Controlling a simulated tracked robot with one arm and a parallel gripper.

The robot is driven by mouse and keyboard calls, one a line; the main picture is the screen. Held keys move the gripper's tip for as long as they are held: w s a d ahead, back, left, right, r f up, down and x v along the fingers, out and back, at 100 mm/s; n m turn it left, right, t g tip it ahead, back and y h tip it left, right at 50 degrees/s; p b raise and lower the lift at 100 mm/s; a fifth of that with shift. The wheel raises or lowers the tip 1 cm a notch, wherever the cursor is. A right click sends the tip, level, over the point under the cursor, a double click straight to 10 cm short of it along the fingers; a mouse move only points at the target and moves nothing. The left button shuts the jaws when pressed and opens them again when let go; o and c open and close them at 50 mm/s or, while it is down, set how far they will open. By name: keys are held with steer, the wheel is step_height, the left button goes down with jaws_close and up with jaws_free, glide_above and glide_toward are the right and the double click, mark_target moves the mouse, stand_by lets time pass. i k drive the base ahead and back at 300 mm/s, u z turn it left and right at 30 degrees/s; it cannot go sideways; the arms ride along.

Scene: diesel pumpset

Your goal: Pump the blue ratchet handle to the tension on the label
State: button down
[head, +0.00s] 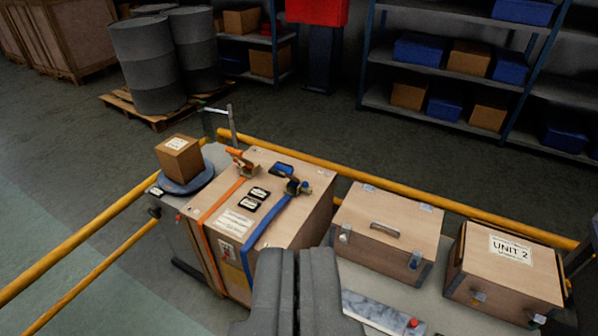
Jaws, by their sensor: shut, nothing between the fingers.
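The blue ratchet handle (296,186) sits on top of a large wooden crate (317,178), at the upper end of a blue strap (262,229). An orange ratchet (240,160) with an orange strap (215,208) lies to its left on the same crate. Small black-edged labels (254,198) lie between the straps; their print is too small to read. A larger pale label (235,222) is lower on the crate top. My gripper (296,255) is shut and empty, at the bottom middle, below the blue ratchet in the picture and apart from it.
A small box (179,157) stands on a round blue-grey plate at the left. A wooden case (372,229) with a handle and a box marked UNIT 2 (508,265) stand to the right. Yellow rails (460,208) run behind and at left. Shelves and drums (145,65) are farther back.

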mark_target(287, 172)
steer(key=i, duration=0.95)
steer(key=u, duration=0.05)
